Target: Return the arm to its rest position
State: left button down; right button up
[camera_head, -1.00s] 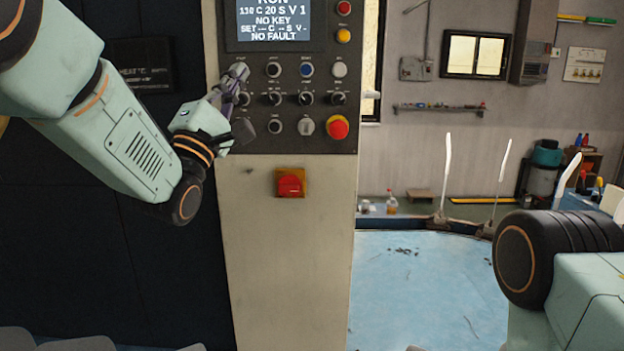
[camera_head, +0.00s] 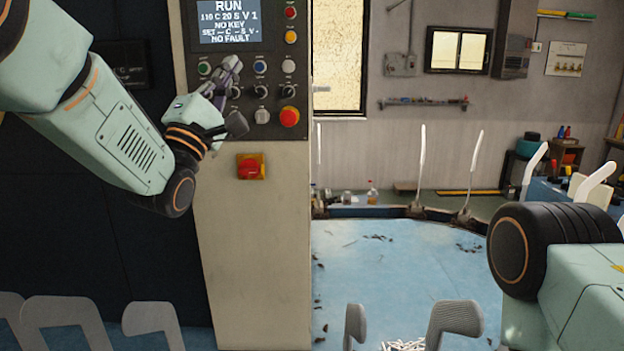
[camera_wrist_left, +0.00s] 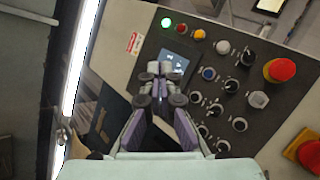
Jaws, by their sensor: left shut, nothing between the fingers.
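My left gripper (camera_head: 230,72) is shut and empty. In the head view it overlaps the left part of the control panel (camera_head: 272,85), below the screen (camera_head: 222,22), which reads RUN and NO FAULT. In the left wrist view my closed fingers (camera_wrist_left: 160,70) point at the panel (camera_wrist_left: 262,108), with their tips beside the screen (camera_wrist_left: 178,62). Whether they touch the panel I cannot tell. My left arm is bent, coming in from the upper left. My right arm shows at the right edge as a black joint; its gripper is out of view.
A red mushroom button (camera_head: 289,116) and a red rotary switch (camera_head: 250,167) sit right of and below my left gripper. Grey curved forms (camera_head: 60,315) stand at the bottom left. White upright forms (camera_head: 470,165) ring the blue round table (camera_head: 400,260). The table's middle is mostly clear.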

pick_arm(q)
jog(key=s+a+f+m+g+y+b, duration=0.1)
jog(key=a+f+m+g+y, duration=0.2)
jog(key=f, duration=1.1)
jog(key=s+a+f+m+g+y+b, duration=0.1)
jog(key=s+f+m+g+y+b, duration=0.25)
jog(key=f, duration=1.05)
jog(key=a+f+m+g+y, duration=0.25)
jog(key=f+m+g, duration=0.2)
jog(key=f, duration=0.95)
jog(key=s+a+f+m+g+b, duration=0.1)
jog(key=s+f+g+b, duration=0.4)
jog(key=s+f, duration=1.3)
jog(key=s+a+f+m+g+y+b, duration=0.1)
jog(key=s+f+g+b, duration=0.4)
jog(key=s+f, duration=1.3)
jog(key=s+a+m+g, duration=0.1)
jog(key=s+m+g, duration=0.1)
jog(key=s, duration=0.3)
jog(key=shift+f+g+b, duration=0.3)
jog(key=shift+f+g, duration=0.1)
jog(key=shift+g, duration=0.2)
